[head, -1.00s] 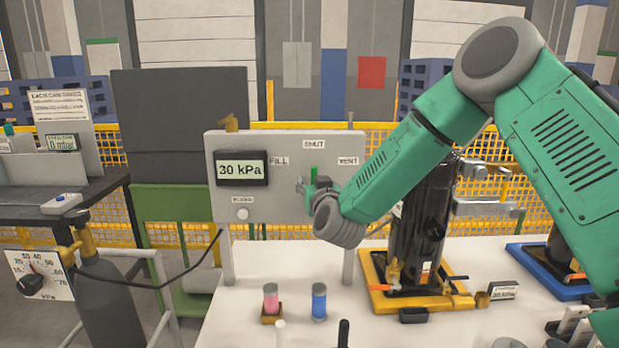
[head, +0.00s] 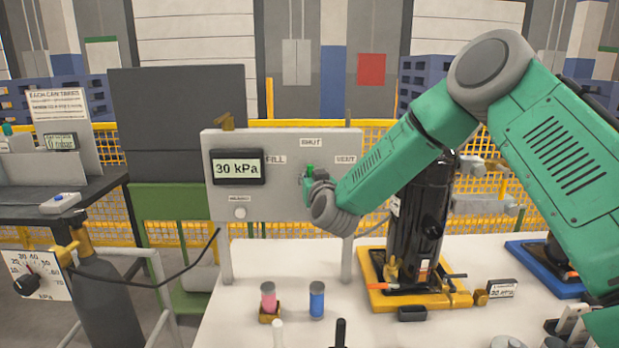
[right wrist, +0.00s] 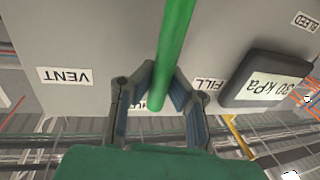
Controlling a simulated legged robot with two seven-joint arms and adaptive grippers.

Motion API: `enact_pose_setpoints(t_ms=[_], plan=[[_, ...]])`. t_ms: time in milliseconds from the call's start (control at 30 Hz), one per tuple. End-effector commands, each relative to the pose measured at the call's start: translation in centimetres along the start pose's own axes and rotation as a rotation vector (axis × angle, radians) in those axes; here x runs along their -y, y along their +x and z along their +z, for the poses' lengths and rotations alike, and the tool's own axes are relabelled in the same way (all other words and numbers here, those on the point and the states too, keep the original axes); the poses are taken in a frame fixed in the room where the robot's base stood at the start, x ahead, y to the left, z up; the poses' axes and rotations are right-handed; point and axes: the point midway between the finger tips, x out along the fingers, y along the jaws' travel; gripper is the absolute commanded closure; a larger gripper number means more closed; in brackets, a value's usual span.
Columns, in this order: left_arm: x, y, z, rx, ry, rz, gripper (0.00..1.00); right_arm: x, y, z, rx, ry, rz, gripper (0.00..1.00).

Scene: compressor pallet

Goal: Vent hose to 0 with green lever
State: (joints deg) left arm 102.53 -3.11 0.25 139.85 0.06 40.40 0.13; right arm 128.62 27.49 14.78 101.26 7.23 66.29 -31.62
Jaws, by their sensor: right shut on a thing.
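The green lever (right wrist: 172,45) is on the grey panel (head: 220,204), its end pointing at the SHUT label (head: 311,142). In the head view only a short part of the lever (head: 310,169) shows. My right gripper (right wrist: 163,75) is shut around the lever near its free end; it also shows in the head view (head: 312,183). The FILL label (head: 276,159) is left of the lever and the VENT label (head: 345,160) right of it. The display (head: 238,167) reads 30 kPa. My left gripper is not in view.
A black cylinder (head: 417,225) stands on a yellow base (head: 376,295) at right. Pink (head: 268,296) and blue (head: 317,299) small cylinders stand before the panel. A hose (head: 150,286) runs from a dark bottle (head: 104,305) at left. A white BLEED button (head: 240,212) is below the display.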

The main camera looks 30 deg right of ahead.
Motion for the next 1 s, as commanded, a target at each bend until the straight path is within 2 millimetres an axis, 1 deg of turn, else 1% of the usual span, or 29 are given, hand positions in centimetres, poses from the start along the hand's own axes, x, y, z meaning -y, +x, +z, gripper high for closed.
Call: enact_pose_setpoints(t_ms=[267,467,667,1000], plan=[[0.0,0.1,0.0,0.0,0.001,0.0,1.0,-0.1,0.0,0.1,0.0,0.01,0.002,1.0],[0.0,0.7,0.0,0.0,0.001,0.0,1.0,-0.6,-0.1,0.3,-0.008,0.055,0.003,1.0],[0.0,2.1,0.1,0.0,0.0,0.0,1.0,-1.9,-0.3,0.6,-0.033,0.176,0.004,1.0],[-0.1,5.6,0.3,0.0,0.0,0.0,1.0,-4.7,-0.9,1.7,-0.092,0.471,0.005,1.0]])
